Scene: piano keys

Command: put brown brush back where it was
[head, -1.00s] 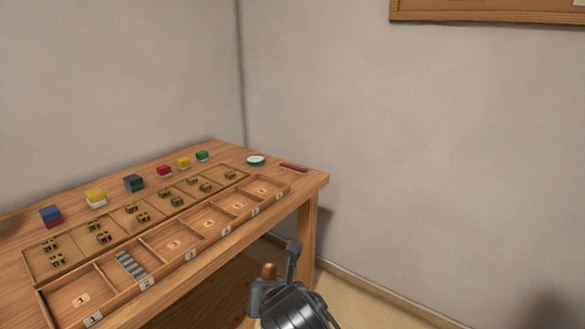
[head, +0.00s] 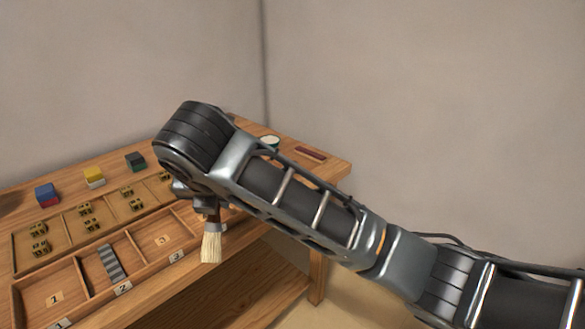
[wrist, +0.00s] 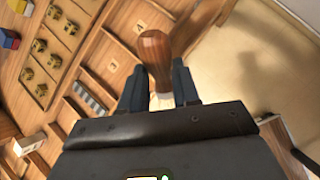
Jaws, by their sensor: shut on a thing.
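The brown brush (head: 211,245) hangs from my gripper (head: 208,206) in the head view, its pale bristles pointing down. It is in front of the tray's numbered front row, close to the compartment marked 3. In the wrist view, its brown wooden handle (wrist: 155,55) shows between the two dark fingers of my gripper (wrist: 158,88), which is shut on it. The bristles are hidden in the wrist view. My arm covers the right part of the tray in the head view.
The wooden tray (head: 88,290) lies on the table (head: 150,312). A grey striped piece (head: 111,263) is in compartment 2; small brass pieces are in the back row.

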